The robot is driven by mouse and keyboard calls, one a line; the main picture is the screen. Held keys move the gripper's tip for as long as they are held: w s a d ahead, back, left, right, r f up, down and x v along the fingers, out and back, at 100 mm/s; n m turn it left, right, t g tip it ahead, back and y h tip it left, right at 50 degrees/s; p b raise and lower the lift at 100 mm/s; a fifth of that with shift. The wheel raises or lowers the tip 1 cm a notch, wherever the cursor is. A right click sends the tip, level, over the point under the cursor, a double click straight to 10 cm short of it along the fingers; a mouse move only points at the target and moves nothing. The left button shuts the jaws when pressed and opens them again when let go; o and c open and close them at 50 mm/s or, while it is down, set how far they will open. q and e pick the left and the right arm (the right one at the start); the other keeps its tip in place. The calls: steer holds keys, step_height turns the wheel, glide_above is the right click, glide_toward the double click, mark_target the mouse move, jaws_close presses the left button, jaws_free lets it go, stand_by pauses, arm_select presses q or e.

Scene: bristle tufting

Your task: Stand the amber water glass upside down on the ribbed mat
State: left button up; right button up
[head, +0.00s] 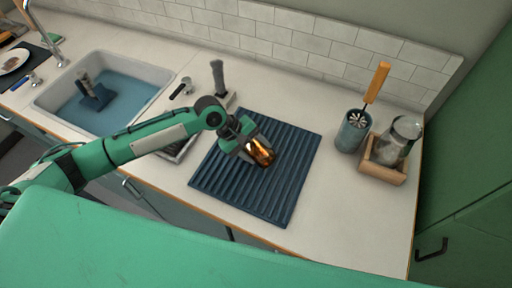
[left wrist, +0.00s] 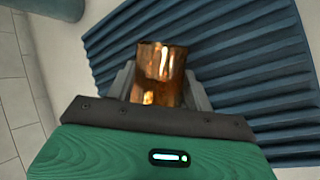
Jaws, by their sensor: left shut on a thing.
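The amber water glass (head: 260,152) is held in my left gripper (head: 248,147), which is shut on it. In the head view they are over the middle of the dark blue ribbed mat (head: 289,182). The glass looks tilted there. In the left wrist view the glass (left wrist: 161,74) sits between the grey fingers of the left gripper (left wrist: 160,88), with the ribbed mat (left wrist: 240,55) behind it. I cannot tell whether the glass touches the mat, or which end is its rim. My right gripper is not in view.
A blue-grey holder (head: 352,133) with an orange-handled brush and a wooden box (head: 383,166) with a clear jar stand right of the mat. A grey-handled brush (head: 218,78) stands behind the mat. The sink (head: 150,82) is at left.

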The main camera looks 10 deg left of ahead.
arm_select(q)
steer(key=o, duration=1.3)
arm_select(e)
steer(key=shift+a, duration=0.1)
arm_select(q)
steer(key=b+v, duration=0.1)
steer(key=v, duration=1.2)
steer(key=shift+a+r, duration=0.2)
steer(key=shift+r, duration=0.15)
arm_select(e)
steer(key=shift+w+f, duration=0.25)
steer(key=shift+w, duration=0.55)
